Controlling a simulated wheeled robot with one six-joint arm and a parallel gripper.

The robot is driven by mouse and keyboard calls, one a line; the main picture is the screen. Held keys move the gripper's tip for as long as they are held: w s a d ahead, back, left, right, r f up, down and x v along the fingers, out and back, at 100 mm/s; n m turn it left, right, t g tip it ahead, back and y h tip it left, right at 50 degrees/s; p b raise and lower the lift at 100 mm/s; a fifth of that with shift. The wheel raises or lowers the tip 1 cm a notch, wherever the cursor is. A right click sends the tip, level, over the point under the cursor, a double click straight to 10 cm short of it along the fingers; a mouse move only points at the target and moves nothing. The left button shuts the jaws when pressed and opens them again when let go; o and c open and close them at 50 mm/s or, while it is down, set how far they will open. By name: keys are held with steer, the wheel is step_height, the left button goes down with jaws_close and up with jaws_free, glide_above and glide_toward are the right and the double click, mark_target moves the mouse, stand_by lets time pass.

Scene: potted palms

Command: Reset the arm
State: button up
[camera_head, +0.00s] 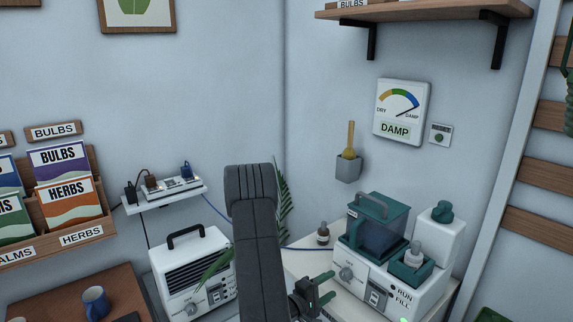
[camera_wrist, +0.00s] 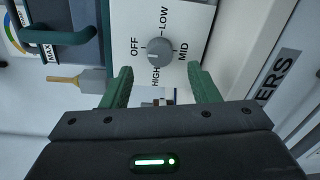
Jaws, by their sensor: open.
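My arm rises in the middle of the head view, and my gripper (camera_head: 328,288) is at its lower right with green fingers. In the wrist view my gripper (camera_wrist: 160,80) has its two fingers wide apart with nothing held between them. A grey knob (camera_wrist: 160,52) on a white panel, marked OFF, LOW, MID and HIGH, lies just beyond the fingertips, apart from them. In the head view the white machine (camera_head: 352,292) with a teal tank (camera_head: 376,229) stands right beside the gripper, with its knob (camera_head: 346,273) on the front.
A white heater-like box (camera_head: 190,264) stands left of my arm, near a brown table with a blue mug (camera_head: 96,302). A wall gauge (camera_head: 402,112) reads DAMP. The wall area above my arm is clear.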

mark_target(343, 277)
steer(key=x, duration=0.5)
steer(key=shift+w+d, duration=0.15)
steer(key=shift+d, duration=0.15)
